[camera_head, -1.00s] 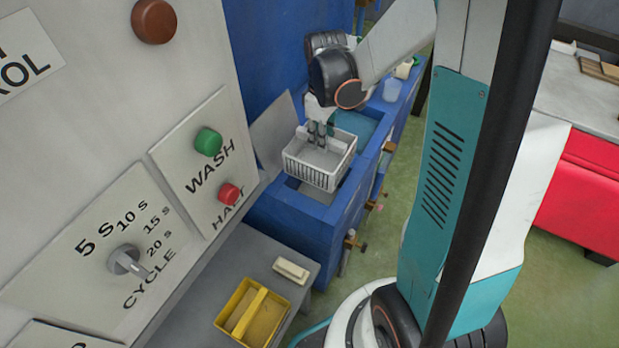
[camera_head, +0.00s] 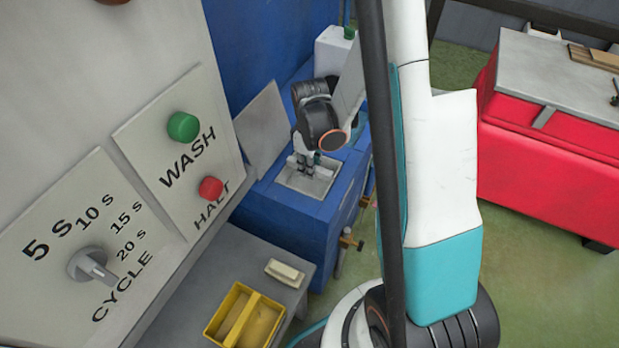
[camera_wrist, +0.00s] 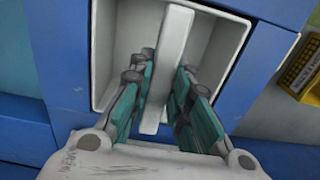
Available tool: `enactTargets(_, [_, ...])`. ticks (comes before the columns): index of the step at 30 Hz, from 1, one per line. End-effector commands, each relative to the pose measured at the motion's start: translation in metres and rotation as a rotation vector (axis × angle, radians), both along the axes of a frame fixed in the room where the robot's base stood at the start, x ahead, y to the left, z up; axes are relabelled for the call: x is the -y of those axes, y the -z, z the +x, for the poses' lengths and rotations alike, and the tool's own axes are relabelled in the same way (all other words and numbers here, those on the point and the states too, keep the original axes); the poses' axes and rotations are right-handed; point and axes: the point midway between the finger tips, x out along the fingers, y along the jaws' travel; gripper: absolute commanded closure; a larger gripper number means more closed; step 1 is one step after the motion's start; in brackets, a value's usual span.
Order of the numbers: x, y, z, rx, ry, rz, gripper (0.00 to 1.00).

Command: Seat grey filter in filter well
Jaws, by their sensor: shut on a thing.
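The grey filter (camera_head: 306,186) is an open basket with a central bar. In the head view it sits down in the opening of the blue housing (camera_head: 285,213), its rim near the housing's top. The well around it is almost wholly hidden, so I cannot tell if it rests on the bottom. My gripper (camera_head: 308,166) points down into the filter. In the wrist view my gripper (camera_wrist: 165,72) has a finger on each side of the filter's bar (camera_wrist: 163,50), shut on it. The filter's inner walls (camera_wrist: 108,45) are framed by blue.
A grey lid panel (camera_head: 262,130) stands open left of the well. A control panel with a green button (camera_head: 183,127) and a red button (camera_head: 210,189) fills the left. A yellow divided tray (camera_head: 246,314) and a pale block (camera_head: 285,270) lie on the grey bench in front.

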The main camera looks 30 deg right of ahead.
Motion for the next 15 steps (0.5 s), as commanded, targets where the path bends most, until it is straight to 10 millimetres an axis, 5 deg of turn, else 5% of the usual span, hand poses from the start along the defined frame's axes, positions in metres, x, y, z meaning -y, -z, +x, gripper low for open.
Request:
enactTargets(9, [0.000, 0.039, 0.000, 0.000, 0.000, 0.000, 1.00])
enactTargets(15, [0.000, 0.042, 0.000, 0.000, 0.000, 0.000, 1.00])
